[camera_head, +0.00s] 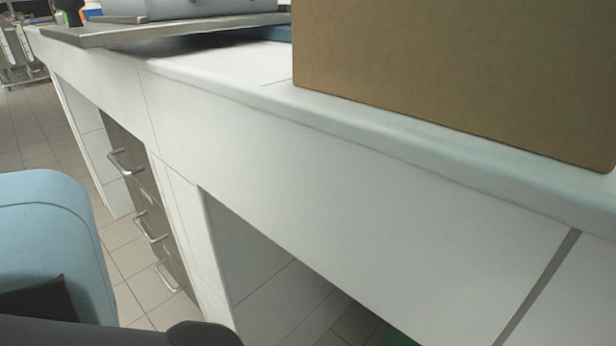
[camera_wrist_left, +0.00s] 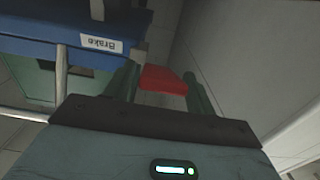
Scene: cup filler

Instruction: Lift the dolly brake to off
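The brake lever has a red end (camera_wrist_left: 163,80), seen in the left wrist view. It lies between the two fingers of my left gripper (camera_wrist_left: 160,84), nearly filling the gap in the picture. The fingers stand wide apart; whether either one touches the red end cannot be told. The dolly's blue frame (camera_wrist_left: 40,46) is at the upper left, with a white label reading "Brake" (camera_wrist_left: 101,43) that appears upside down. The dolly and my left gripper do not show in the head view. My right gripper is in neither view.
A white counter (camera_head: 230,120) with an open space beneath runs across the head view. A large brown box (camera_head: 450,70) stands on it at the right. Drawers with metal handles (camera_head: 150,215) are below. A pale wall surface (camera_wrist_left: 245,70) rises right of the gripper in the wrist view.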

